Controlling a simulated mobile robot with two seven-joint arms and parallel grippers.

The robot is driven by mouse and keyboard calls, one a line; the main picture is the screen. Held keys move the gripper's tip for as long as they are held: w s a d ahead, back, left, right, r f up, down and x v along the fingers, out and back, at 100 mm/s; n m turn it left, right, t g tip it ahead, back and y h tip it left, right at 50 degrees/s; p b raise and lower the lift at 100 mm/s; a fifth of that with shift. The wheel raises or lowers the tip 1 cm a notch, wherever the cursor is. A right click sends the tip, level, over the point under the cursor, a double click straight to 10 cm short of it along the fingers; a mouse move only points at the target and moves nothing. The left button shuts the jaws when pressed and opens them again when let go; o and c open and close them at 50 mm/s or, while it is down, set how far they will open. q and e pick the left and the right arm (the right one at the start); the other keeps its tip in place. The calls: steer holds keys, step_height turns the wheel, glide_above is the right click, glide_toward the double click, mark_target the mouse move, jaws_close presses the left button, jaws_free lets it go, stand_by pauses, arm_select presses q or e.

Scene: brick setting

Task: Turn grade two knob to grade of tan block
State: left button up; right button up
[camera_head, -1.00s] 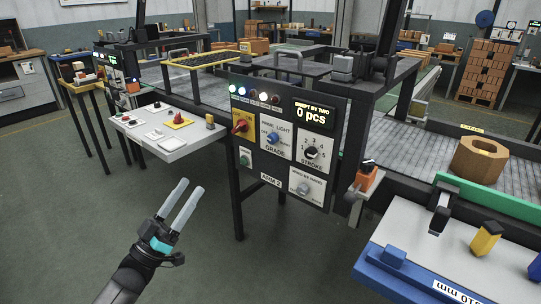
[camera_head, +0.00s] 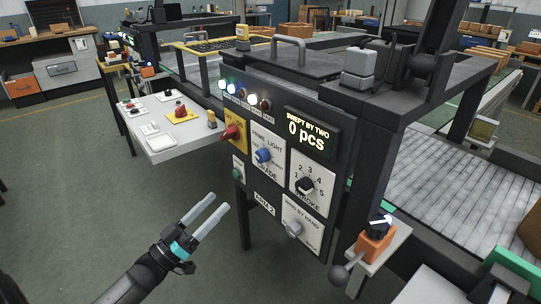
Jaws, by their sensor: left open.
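The grade knob (camera_head: 263,155) is blue and sits on a white plate marked GRADE, with PRIME and LIGHT above it, on the dark control panel (camera_head: 343,165). The small plate low on the panel seems to read ARM 2. The exact knob setting is too small to tell. A tan block (camera_head: 530,222) shows only in part at the right edge, on the grey roller bed. My left gripper (camera_head: 219,203) is open and empty, below and left of the grade knob, apart from the panel. My right gripper is not in view.
Beside the grade knob are a red knob on yellow (camera_head: 231,132), a black stroke knob (camera_head: 304,186) and a grey lower knob (camera_head: 294,230). A white side table (camera_head: 150,112) stands left. An orange box with a lever (camera_head: 375,243) juts out right. The floor before the panel is clear.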

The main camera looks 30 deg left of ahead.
mark_target(259, 160)
arm_select(q)
steer(key=b+x, duration=0.1)
steer(key=x, duration=1.2)
steer(key=shift+r+b, duration=0.1)
steer(key=shift+b, duration=0.25)
steer(key=shift+x, duration=0.9)
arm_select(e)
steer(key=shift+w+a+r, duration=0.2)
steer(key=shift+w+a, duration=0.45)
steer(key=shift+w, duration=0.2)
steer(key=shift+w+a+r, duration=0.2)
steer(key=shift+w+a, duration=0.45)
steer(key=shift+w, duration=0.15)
arm_select(q)
steer(key=shift+d, duration=0.1)
steer(key=shift+c, duration=0.3)
jaws_close()
